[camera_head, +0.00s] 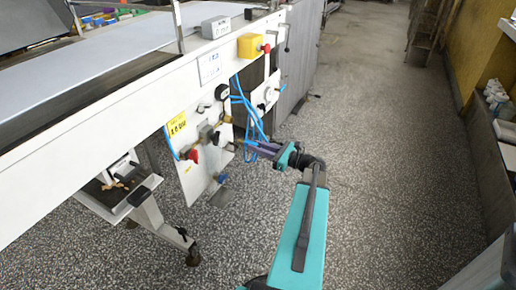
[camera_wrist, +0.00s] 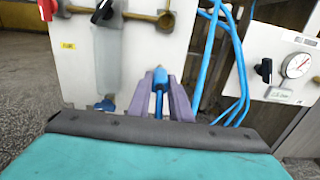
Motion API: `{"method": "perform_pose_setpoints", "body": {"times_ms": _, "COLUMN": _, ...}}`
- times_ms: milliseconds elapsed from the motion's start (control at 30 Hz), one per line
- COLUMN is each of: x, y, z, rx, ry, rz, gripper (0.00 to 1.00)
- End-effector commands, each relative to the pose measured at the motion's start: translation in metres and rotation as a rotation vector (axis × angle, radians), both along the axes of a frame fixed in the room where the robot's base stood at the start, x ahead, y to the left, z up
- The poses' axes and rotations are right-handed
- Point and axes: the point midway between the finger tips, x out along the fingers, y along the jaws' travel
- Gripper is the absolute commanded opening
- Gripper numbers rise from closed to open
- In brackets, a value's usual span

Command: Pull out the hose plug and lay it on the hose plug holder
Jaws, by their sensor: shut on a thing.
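My gripper (camera_head: 258,147) is at the white valve panel (camera_head: 203,158) under the machine's side. In the wrist view my gripper (camera_wrist: 160,84) has its two purple fingers shut on a blue hose plug (camera_wrist: 158,79). The plug points away from me, towards the panel (camera_wrist: 120,50). A brass fitting (camera_wrist: 166,20) shows on the panel just above the plug's tip. I cannot tell whether the plug still touches anything on the panel. The hose plug holder is not clearly recognisable in either view.
Blue hoses (camera_wrist: 211,62) hang close to the right of my gripper. A second panel with a gauge (camera_wrist: 298,65) stands further right. A red-handled valve (camera_head: 190,155) and a blue fitting (camera_head: 222,178) are on the panel. The speckled floor (camera_head: 370,130) is clear to the right.

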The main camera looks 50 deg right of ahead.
Motion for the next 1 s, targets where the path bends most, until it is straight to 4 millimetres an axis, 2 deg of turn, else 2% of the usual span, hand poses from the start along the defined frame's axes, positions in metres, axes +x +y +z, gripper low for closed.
{"method": "perform_pose_setpoints", "body": {"times_ms": 100, "x": 0.001, "y": 0.0, "z": -0.006, "rx": -0.001, "ry": -0.001, "rz": 0.001, "gripper": 0.0}}
{"method": "perform_pose_setpoints", "body": {"times_ms": 667, "x": 0.002, "y": 0.001, "z": -0.007, "rx": -0.001, "ry": -0.001, "rz": 0.002, "gripper": 0.0}}
{"method": "perform_pose_setpoints", "body": {"times_ms": 1000, "x": 0.016, "y": 0.004, "z": -0.01, "rx": -0.001, "ry": -0.001, "rz": 0.002, "gripper": 0.0}}
